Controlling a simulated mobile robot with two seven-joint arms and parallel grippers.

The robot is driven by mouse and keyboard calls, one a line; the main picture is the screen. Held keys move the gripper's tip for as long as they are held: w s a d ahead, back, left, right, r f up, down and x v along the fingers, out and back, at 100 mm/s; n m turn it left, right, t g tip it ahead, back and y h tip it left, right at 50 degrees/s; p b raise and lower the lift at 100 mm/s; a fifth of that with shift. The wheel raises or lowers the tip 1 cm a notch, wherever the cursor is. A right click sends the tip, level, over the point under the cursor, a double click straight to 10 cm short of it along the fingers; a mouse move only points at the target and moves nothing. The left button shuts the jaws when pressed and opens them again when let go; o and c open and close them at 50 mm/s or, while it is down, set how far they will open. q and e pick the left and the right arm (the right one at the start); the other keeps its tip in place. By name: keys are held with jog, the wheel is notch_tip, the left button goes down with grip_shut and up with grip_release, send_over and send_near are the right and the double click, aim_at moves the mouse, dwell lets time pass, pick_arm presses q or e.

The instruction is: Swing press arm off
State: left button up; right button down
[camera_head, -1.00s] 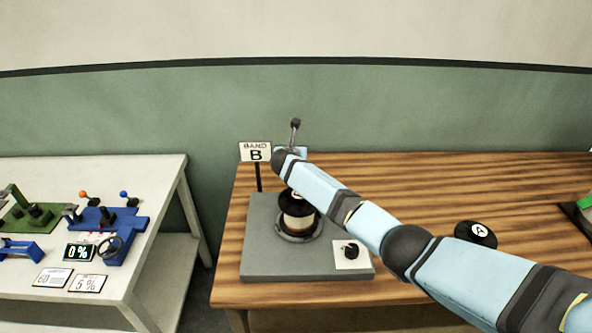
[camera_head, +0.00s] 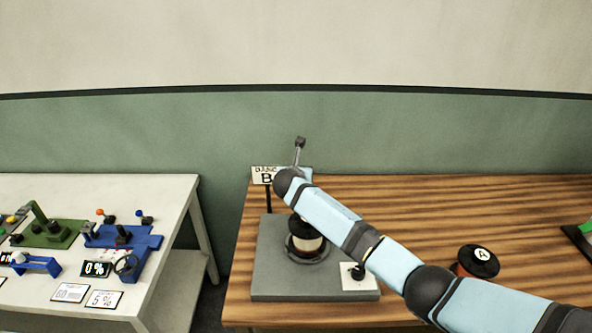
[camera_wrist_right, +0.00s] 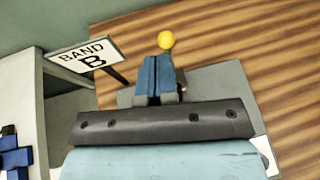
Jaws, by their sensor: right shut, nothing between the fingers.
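The grey press station (camera_head: 265,265) is on the wooden table. A dark-topped spool (camera_head: 307,247) stands on it, partly hidden by my right arm. A thin stalk with a dark head (camera_head: 300,142) rises behind my wrist; I cannot tell whether it is the press arm. In the right wrist view a yellow ball knob (camera_wrist_right: 166,39) shows just past the tips of my right gripper (camera_wrist_right: 158,62). Its blue fingers are shut and empty. I cannot tell whether they touch the knob or its stem. In the head view my wrist hides these fingers. My left gripper is out of view.
The BAND B sign (camera_head: 266,174) stands close to my wrist at the station's back left; it also shows in the wrist view (camera_wrist_right: 88,58). A spool marked A (camera_head: 478,262) stands at the right. A white table (camera_head: 170,215) with fixtures is at the left, across a gap.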

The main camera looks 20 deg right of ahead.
notch_tip(320, 180, up, 3)
jog(key=s+a, duration=0.2)
jog(key=s, duration=0.1)
jog(key=s+f+m+g+y, duration=0.2)
jog(key=s+f+m, duration=0.5)
jog(key=s, duration=0.5)
jog(key=s+f+m+g+y, duration=0.2)
jog(key=s+f+m, duration=0.45)
jog(key=s, duration=0.65)
jog(key=s+d+r+m+g+y, duration=0.1)
jog(key=s+d+r+m+g, duration=0.15)
jog(key=s+m, duration=0.9)
jog(key=s+d+r+m+g+y, duration=0.1)
jog(key=s+d+r+m, duration=0.2)
jog(key=s, duration=1.5)
jog(key=w+a+f+t+y, duration=0.1)
jog(key=w+a+f+t, duration=0.2)
jog(key=f, duration=0.4)
jog(key=w+a+f+t+y, duration=0.2)
jog(key=w+a+f+t, duration=0.1)
jog(key=f, duration=0.5)
jog(key=shift+a+t, duration=0.25)
jog(key=shift+t, duration=0.2)
